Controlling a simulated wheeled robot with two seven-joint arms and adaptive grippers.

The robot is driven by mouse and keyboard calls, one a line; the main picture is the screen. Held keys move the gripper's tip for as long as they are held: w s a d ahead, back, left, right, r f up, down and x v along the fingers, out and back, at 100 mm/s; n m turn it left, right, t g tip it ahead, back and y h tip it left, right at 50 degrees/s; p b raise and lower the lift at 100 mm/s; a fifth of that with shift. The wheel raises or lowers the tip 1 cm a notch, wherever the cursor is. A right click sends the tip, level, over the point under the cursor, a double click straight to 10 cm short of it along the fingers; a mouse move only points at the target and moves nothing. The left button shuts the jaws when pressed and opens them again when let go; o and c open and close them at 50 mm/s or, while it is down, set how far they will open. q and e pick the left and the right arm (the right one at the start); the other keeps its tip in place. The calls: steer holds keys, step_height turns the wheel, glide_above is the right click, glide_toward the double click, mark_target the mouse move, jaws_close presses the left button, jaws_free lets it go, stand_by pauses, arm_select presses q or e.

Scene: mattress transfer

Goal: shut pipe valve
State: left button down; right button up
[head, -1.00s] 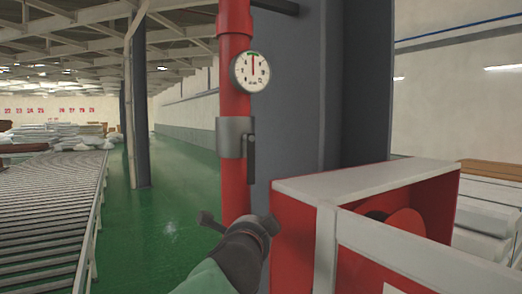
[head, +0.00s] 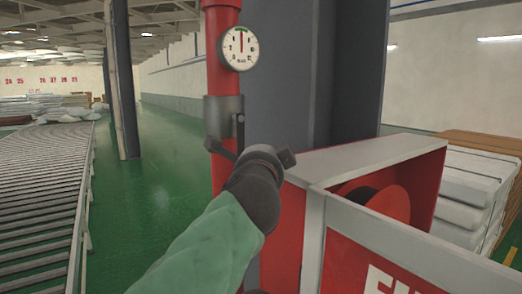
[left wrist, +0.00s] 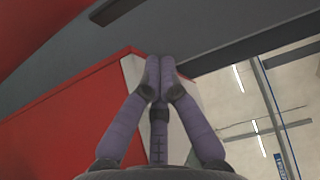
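A red vertical pipe (head: 221,75) carries a grey valve collar (head: 221,116). Its dark lever (head: 240,130) hangs downward along the collar's right side, its lower end hidden by my gripper. A dark bar, probably this lever, shows at the top of the left wrist view (left wrist: 115,11). My left gripper (head: 255,153) is just below the collar, its left part overlapping the pipe; I cannot tell whether it touches the lever. In the left wrist view my left gripper's fingertips (left wrist: 160,62) meet with nothing seen between them. My right gripper is not recognisable in view.
A white-dial gauge (head: 239,47) sits on the pipe above the valve. A dark column (head: 305,80) stands behind. A red cabinet with pale edges (head: 370,160) stands close at right. A roller conveyor (head: 45,190) is at left, with green floor (head: 150,190) between.

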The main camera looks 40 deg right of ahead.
mark_target(241, 139)
arm_select(q)
steer(key=p+x, duration=0.2)
steer(key=x, duration=0.2)
steer(key=shift+w+d+r, duration=0.1)
steer(key=shift+w+d, duration=0.05)
steer(key=shift+d, duration=0.05)
steer(key=shift+p+x, duration=0.9)
steer(key=shift+x, duration=0.25)
steer(key=shift+w+a, duration=0.2)
steer(key=shift+a, duration=0.25)
steer(key=a, duration=0.3)
steer(key=shift+w, duration=0.1)
